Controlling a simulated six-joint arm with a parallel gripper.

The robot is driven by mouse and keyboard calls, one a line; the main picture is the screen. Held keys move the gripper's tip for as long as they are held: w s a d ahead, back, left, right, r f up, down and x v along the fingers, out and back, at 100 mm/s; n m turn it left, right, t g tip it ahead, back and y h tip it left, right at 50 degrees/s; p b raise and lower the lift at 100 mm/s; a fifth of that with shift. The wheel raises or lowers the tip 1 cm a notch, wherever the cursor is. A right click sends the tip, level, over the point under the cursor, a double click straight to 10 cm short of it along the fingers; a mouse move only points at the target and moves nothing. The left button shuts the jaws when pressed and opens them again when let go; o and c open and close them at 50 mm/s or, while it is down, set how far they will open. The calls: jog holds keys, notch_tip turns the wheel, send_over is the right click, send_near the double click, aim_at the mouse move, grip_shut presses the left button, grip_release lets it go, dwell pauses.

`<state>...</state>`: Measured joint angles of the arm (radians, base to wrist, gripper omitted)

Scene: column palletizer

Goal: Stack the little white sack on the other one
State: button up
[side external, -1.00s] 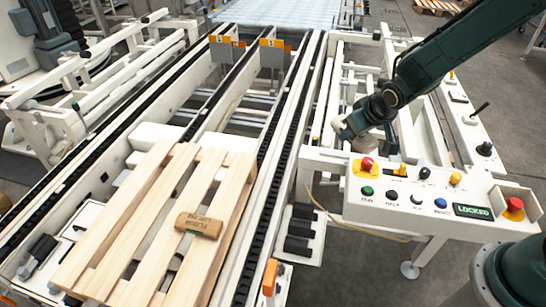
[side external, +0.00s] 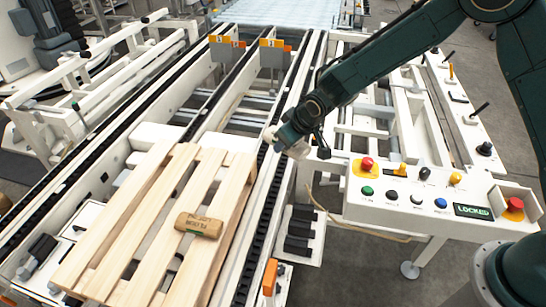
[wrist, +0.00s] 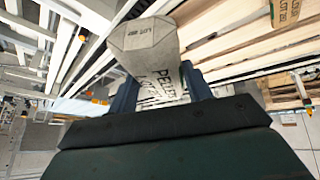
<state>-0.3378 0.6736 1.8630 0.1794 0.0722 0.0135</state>
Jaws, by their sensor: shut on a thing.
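A whitish sack (wrist: 150,45) with dark printing is held between the two fingers of my gripper (wrist: 160,84) in the wrist view. In the side external view my gripper (side external: 285,142) is shut on this sack (side external: 298,151), in the air near the conveyor's right rail; the gripper hides part of the sack. The other sack (side external: 199,225) looks tan-brown, with dark print and a green mark. It lies flat on the right part of the wooden pallet (side external: 140,222), and its end shows at the wrist view's upper right (wrist: 285,12). The two sacks are apart.
A control panel (side external: 425,190) with buttons and a "LOCKED" display stands to the right of the pallet. Black-chained rails (side external: 275,175) run beside the pallet. An orange-topped post (side external: 270,277) stands near its front right. Pallet slats around the brown sack are bare.

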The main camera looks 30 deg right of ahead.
jog(key=w+a+f+n+y, duration=0.1)
jog(key=w+a+f+n, duration=0.1)
jog(key=a, duration=0.5)
jog(key=w+a+f+n+y, duration=0.1)
jog(key=a+f, duration=0.1)
jog(key=a, duration=0.5)
jog(key=n+y, duration=0.1)
jog(key=n, duration=0.2)
send_over(193, 219)
jog(key=s+d, duration=0.1)
jog(key=s, duration=0.1)
jog(key=shift+g, duration=0.4)
notch_tip(193, 219, down, 4)
jog(key=shift+d+f, duration=0.1)
jog(key=shift+f, duration=0.1)
jog(key=shift+f, duration=0.25)
jog(key=shift+f, duration=2.4)
jog(key=shift+f, duration=0.8)
jog(key=o, duration=1.5)
jog(key=shift+r, duration=0.2)
jog(key=shift+r, duration=3.25)
